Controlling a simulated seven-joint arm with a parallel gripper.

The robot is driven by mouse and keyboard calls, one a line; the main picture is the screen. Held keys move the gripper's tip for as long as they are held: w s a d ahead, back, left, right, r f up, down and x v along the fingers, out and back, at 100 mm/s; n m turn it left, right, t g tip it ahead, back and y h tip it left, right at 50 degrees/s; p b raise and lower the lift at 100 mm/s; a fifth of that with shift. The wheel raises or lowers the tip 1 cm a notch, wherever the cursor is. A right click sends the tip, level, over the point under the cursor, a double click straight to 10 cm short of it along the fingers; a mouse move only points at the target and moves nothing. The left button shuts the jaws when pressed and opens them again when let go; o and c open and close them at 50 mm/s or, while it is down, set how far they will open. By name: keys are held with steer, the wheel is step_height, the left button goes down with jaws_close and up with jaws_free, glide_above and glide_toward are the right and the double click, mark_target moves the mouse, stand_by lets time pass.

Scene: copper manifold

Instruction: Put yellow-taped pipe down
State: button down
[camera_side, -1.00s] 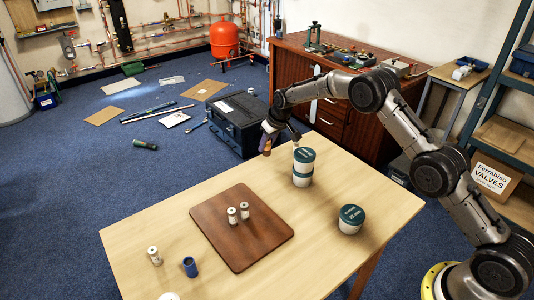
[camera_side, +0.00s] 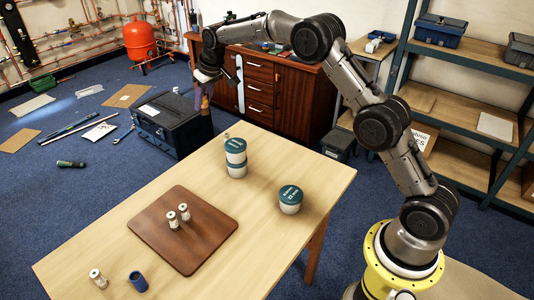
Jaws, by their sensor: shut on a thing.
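My gripper (camera_side: 204,94) hangs above the far left edge of the table, in front of the black toolbox. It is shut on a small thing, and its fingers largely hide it. The thing is too small to make out any yellow tape. Two short whitish pipe pieces (camera_side: 184,212) stand close together on the brown board (camera_side: 203,246). Another whitish piece (camera_side: 98,279) stands on the bare wood at the near left, beside a blue cylinder (camera_side: 138,281). No yellow tape can be made out on any of them.
Two stacked white tubs with green lids (camera_side: 236,158) stand on the wooden table (camera_side: 280,160), near its far edge. A single tub (camera_side: 290,200) stands right of the board. A small piece (camera_side: 227,134) sits behind the stack. The black toolbox (camera_side: 172,124) is on the floor beyond.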

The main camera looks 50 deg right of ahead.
steer(key=s+d+f+m+h, duration=0.1)
steer(key=s+d, duration=0.4)
steer(key=s, duration=0.8)
steer(key=s+d+m, duration=0.1)
steer(key=s+d, duration=0.4)
steer(key=s, duration=0.9)
steer(key=w+d+f, duration=0.1)
steer(key=w+f, duration=0.3)
steer(key=f, duration=0.1)
steer(key=w+d+f, duration=0.2)
steer(key=w+f, duration=0.2)
steer(key=w, duration=0.1)
steer(key=w+d+f, duration=0.1)
steer(key=w+f, duration=0.3)
steer(key=f, duration=0.1)
steer(key=shift+w+d+f, duration=0.35)
steer(key=shift+d, duration=0.05)
steer(key=shift+w+f, duration=0.1)
steer(key=shift+f, duration=1.6)
